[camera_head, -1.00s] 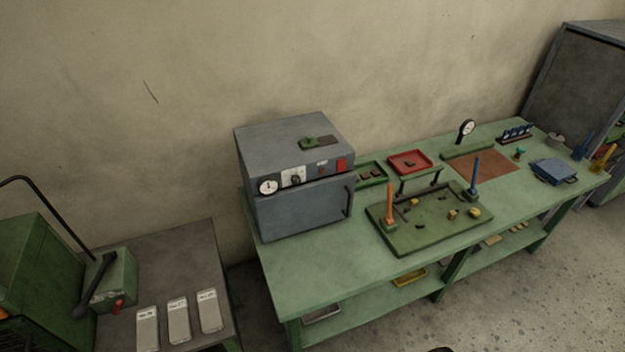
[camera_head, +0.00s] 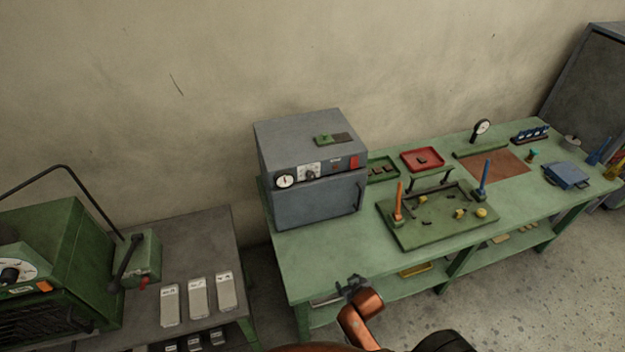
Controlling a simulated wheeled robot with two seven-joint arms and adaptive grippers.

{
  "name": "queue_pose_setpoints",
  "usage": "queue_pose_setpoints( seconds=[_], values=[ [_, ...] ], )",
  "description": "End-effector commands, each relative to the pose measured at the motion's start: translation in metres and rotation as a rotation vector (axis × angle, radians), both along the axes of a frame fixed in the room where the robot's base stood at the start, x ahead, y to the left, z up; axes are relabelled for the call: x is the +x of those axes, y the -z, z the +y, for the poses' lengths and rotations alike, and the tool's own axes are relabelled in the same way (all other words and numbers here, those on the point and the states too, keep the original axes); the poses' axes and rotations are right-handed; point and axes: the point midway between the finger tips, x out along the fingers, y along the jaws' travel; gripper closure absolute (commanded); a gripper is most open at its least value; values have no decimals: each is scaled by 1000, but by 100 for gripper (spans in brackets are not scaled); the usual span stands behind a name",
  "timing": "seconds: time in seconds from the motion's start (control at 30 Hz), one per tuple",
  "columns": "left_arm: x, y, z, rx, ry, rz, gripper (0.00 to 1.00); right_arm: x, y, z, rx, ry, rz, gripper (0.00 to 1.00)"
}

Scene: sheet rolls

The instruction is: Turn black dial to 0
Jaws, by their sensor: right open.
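A grey oven-like box (camera_head: 312,145) stands on the left end of the green bench. Its front panel carries a small black dial (camera_head: 310,175) on a white plate, beside a round white gauge (camera_head: 285,181). Another black dial (camera_head: 10,275) with a white scale is on the green machine (camera_head: 60,250) at the left edge, partly cut off. Neither dial's setting can be read. My right gripper (camera_head: 352,287) is open and empty, in front of the bench's near edge, below the grey box and apart from both dials. My left gripper is not in view.
The green bench (camera_head: 310,265) holds a green tray with orange and blue posts (camera_head: 440,235), a red tray (camera_head: 423,160) and a blue box (camera_head: 566,174). A dark table (camera_head: 195,245) with several pale slabs stands left. A gap separates table and bench.

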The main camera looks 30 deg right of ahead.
Motion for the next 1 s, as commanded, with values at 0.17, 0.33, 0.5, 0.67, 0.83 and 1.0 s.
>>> queue_pose_setpoints(
  seconds=[0.17,0.33,0.5,0.67,0.83,1.0],
  values=[
    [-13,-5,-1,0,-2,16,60,58,-53,-19,-42,43,-192,58],
    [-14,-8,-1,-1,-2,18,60,116,-107,-33,-79,61,-403,58],
    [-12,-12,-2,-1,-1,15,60,175,-176,-33,-103,40,-642,58],
    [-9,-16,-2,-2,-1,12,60,215,-233,-22,-107,-9,-829,58],
    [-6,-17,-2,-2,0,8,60,233,-255,-15,-103,-39,-900,58],
    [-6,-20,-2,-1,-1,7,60,255,-257,-20,-103,-42,-903,58]
  ],
)
